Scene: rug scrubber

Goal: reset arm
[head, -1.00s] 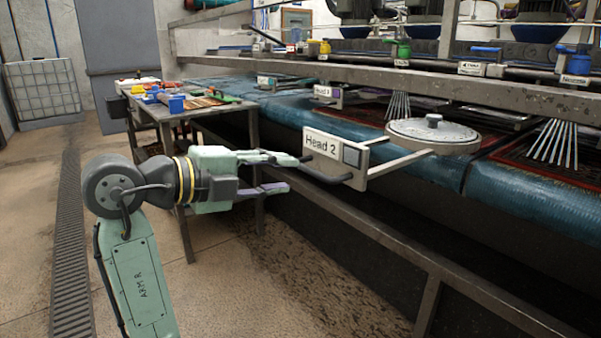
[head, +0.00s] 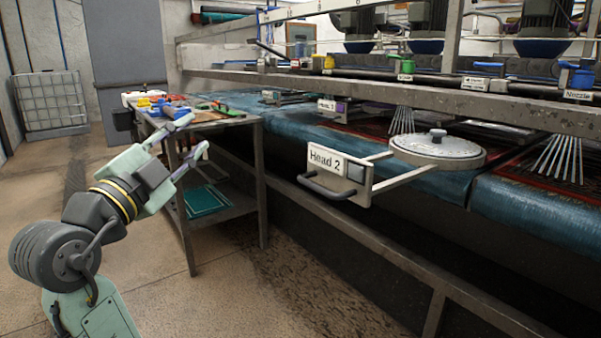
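My gripper (head: 198,136) is in the head view, left of centre, at the end of my pale green arm (head: 95,318). Its two fingers are spread apart and point up and to the right. Nothing is between them. In the picture the fingers overlap the front of the work table (head: 240,125); I cannot tell how close they are to it. The "Head 2" unit (head: 326,162), with its dark handle (head: 320,190) and round disc (head: 437,147), is to the right of my gripper and apart from it.
The long rug machine with blue-teal rollers (head: 400,185) and metal rails fills the right side. Tools lie on the work table, and a green tray (head: 203,200) sits on its lower shelf. Open floor (head: 160,290) lies at the left, with a caged white tank (head: 48,103) behind.

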